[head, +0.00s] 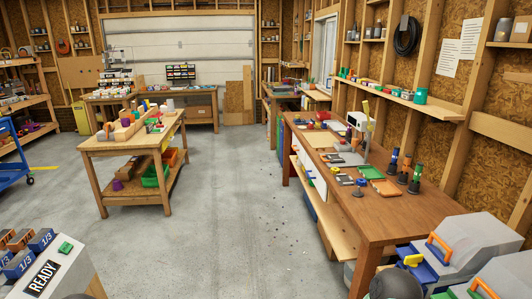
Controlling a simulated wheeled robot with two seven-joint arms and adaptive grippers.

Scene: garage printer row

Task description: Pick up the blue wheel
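A small round blue item (360,183) lies on the right workbench (420,208), near its front edge and beside a brown board. It may be the blue wheel, but it is too small to tell for sure. Neither of my grippers can be made out in the head view. Dark rounded shapes at the bottom edge are cut off, and I cannot tell what they are.
Blue-topped (393,160) and green-topped (416,178) dark items stand on the right bench. Grey machines with orange handles (440,246) stand at lower right. A white READY box (62,268) is at lower left. A wooden table (120,148) stands left. Open concrete floor (215,220) lies between.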

